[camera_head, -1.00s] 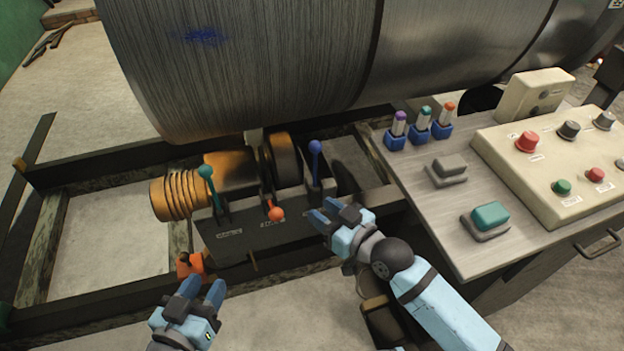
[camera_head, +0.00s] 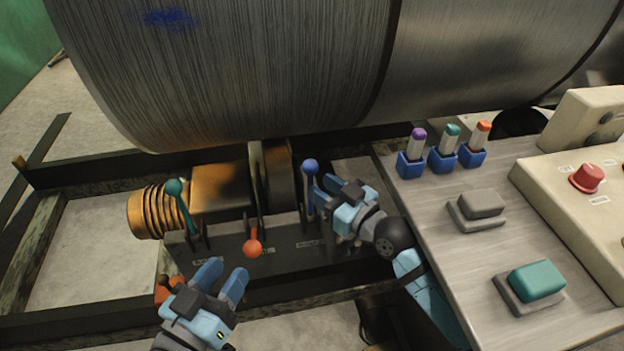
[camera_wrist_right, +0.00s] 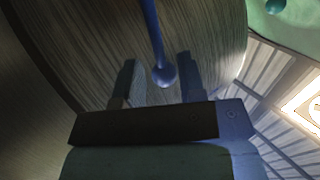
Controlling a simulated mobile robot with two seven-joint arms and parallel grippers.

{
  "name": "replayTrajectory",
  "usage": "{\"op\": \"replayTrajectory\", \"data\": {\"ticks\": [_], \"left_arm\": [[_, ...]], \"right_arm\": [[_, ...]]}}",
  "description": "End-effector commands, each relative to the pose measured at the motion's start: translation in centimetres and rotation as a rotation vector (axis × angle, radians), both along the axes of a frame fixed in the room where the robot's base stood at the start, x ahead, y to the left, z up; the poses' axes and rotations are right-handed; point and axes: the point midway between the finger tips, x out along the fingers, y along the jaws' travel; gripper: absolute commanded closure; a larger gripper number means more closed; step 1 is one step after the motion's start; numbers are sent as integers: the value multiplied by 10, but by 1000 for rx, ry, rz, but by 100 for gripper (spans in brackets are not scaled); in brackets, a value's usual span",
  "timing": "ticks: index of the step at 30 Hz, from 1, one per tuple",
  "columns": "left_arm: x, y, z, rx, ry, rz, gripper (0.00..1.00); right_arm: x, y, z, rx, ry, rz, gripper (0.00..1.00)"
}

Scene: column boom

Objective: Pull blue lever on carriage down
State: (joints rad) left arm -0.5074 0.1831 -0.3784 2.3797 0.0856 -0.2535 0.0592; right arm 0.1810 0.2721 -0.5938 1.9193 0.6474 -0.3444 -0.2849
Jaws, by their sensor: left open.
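The blue lever (camera_head: 311,167) stands upright with a round blue knob at the right end of the dark carriage block (camera_head: 285,250). My right gripper (camera_head: 322,188) is just right of the lever, its fingers pointing at it near the knob. In the right wrist view the blue knob (camera_wrist_right: 163,76) appears between the two spread fingers, with gaps on both sides; whether it is within their depth I cannot tell. My left gripper (camera_head: 222,274) is open and empty, below and left of the orange-red lever.
A teal lever (camera_head: 175,190) and an orange-red lever (camera_head: 253,248) stand on the same block. The large metal drum (camera_head: 250,70) hangs close above and behind. A metal control desk (camera_head: 430,215) with switches and buttons bounds the right side.

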Motion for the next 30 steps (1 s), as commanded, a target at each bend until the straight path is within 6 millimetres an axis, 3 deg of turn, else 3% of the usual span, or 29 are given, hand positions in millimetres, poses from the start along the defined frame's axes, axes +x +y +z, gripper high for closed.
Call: {"op": "replayTrajectory", "data": {"ticks": [7, 18, 23, 30], "left_arm": [[-1, -5, 13, -42, -63, -16, 57], [-1, -6, 17, -52, -78, -20, 57], [-1, -6, 17, -52, -78, -20, 57], [-1, -6, 16, -51, -77, -20, 57]], "right_arm": [[24, 24, -1, 1, 0, -1, 63], [29, 28, 0, -1, 0, -1, 63], [29, 28, 0, -1, 0, -1, 100], [28, 28, -1, -1, -2, -1, 100]]}}
